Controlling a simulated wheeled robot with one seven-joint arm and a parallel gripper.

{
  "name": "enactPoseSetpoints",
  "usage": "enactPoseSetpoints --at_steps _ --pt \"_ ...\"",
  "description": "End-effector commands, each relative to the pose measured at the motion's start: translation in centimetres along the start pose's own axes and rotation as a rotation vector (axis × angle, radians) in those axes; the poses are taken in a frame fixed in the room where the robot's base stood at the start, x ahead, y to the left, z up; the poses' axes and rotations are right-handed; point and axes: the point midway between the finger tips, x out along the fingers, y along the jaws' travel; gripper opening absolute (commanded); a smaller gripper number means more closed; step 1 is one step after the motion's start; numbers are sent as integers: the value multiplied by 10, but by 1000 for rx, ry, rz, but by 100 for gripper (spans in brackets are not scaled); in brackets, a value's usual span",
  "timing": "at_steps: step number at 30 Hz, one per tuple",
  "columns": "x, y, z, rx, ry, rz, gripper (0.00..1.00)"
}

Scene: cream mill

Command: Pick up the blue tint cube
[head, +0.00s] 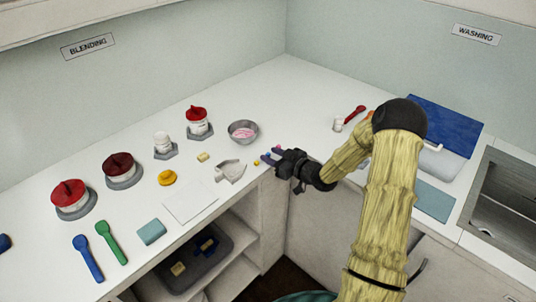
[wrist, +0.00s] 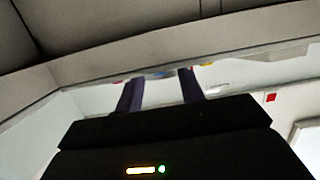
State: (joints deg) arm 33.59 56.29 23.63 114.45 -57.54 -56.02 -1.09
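My gripper (head: 265,157) reaches in over the counter's front edge near the inner corner, its purple fingers low over the white top. In the wrist view the two fingers (wrist: 160,87) stand apart, with a gap between them. A small blue patch (wrist: 158,74), probably the blue tint cube, shows beyond the fingertips within that gap. It seems not to be gripped. In the head view I cannot clearly pick the blue cube out from the purple fingers. A tiny yellow cube (head: 257,162) lies just left of the fingertips.
A metal bowl (head: 243,137) with pink contents stands just behind left of the gripper. An open shelf with a grey tray (head: 168,274) is below.

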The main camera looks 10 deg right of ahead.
Motion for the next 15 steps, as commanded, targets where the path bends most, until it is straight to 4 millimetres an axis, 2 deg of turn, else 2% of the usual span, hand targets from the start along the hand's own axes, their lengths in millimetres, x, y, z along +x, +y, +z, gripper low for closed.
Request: enactPoseSetpoints --at_steps 11,15 --pt "0 0 0 0 0 0 38" --pt "-1 0 0 0 0 0 13"
